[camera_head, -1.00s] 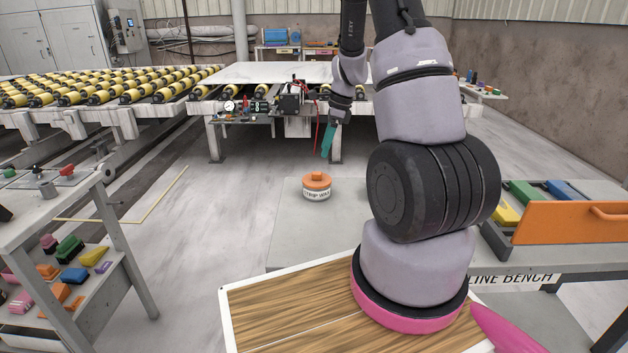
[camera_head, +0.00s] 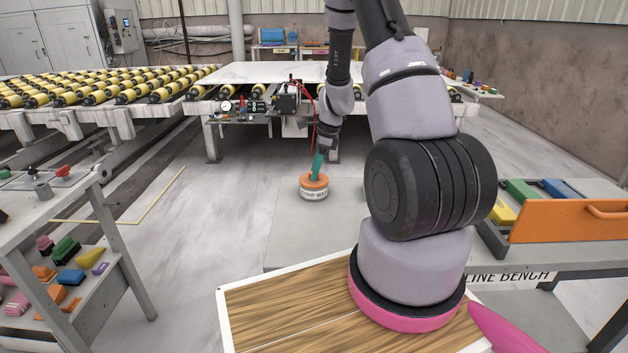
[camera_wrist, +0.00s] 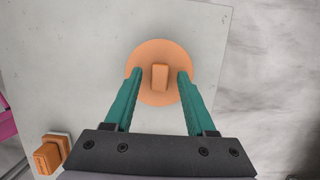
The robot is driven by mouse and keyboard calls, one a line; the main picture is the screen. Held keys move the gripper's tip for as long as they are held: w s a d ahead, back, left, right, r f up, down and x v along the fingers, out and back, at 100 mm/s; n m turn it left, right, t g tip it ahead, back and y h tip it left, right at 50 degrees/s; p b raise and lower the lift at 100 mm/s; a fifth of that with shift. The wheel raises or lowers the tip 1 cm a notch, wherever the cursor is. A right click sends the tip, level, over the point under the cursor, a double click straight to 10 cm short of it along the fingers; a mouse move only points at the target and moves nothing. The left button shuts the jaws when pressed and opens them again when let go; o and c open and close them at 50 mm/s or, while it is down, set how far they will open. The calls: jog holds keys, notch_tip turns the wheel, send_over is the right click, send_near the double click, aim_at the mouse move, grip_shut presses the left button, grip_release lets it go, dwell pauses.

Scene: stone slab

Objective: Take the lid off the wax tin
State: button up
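The wax tin (camera_head: 314,194) stands upright on the grey bench, a white round tin with dark lettering. Its orange lid (camera_head: 307,183) is on top; in the wrist view the lid (camera_wrist: 160,53) is a round disc with a raised block-shaped knob (camera_wrist: 160,77) in its middle. My gripper (camera_head: 317,176) is directly above the lid, pointing down. In the wrist view its two teal fingers (camera_wrist: 158,78) are apart, one on each side of the knob with gaps between. Whether the fingertips touch the lid top I cannot tell.
An orange block-like object (camera_wrist: 50,152) lies at the lower left in the wrist view. An orange-fronted tray (camera_head: 570,222) with coloured blocks stands at right. A wood-patterned board (camera_head: 270,310) lies in front.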

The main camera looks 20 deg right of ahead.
grip_shut()
